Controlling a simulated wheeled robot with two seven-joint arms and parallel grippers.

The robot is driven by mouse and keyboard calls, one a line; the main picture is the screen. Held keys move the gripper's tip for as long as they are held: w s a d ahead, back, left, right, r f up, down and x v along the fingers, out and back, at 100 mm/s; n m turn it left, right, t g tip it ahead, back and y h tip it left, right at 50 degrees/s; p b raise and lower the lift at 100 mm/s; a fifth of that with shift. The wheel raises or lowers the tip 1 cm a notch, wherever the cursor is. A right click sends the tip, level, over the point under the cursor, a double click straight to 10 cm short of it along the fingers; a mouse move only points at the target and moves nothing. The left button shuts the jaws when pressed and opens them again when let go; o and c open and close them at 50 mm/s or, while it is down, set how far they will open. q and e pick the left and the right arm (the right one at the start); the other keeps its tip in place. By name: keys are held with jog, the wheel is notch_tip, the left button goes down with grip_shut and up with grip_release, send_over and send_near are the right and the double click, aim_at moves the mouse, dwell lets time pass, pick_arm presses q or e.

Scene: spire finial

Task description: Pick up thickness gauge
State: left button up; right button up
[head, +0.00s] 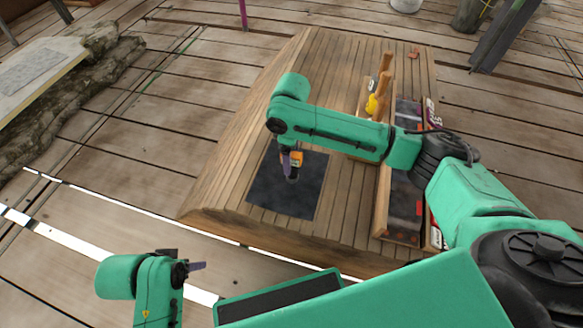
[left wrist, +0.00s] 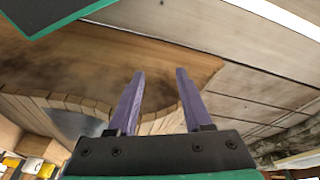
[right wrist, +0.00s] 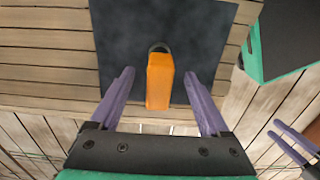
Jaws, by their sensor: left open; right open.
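The thickness gauge, an orange block-like tool with a dark rounded end, lies on a dark square mat (head: 277,192) on the wooden bench. In the right wrist view the gauge (right wrist: 160,82) sits between the two purple fingers of my right gripper (right wrist: 159,71), with a gap on each side. In the head view the gauge (head: 297,158) is partly hidden by my right gripper (head: 290,168), which is over the mat, open and pointing down. I cannot tell their exact height gap. My left gripper (head: 197,266) is open and empty, off the bench's front edge.
A long wooden tray (head: 381,205) with dark compartments runs along the bench's right side. A wooden-handled tool (head: 385,64) and a yellow item (head: 371,104) stand near its far end. The bench top (head: 315,75) left of and behind the mat is clear.

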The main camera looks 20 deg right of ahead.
aim_at(292, 166)
notch_tip(292, 166, down, 5)
jog(key=shift+d+b, duration=0.1)
jog(key=shift+b, duration=1.15)
pick_arm(q)
jog(key=w+d+f+t+h, duration=0.2)
jog(key=w+d+f+t, duration=0.1)
jog(key=d, duration=0.3)
jog(key=shift+w+f+m, duration=0.3)
jog(key=shift+w+f, duration=0.1)
jog(key=shift+f, duration=0.25)
pick_arm(e)
grip_shut()
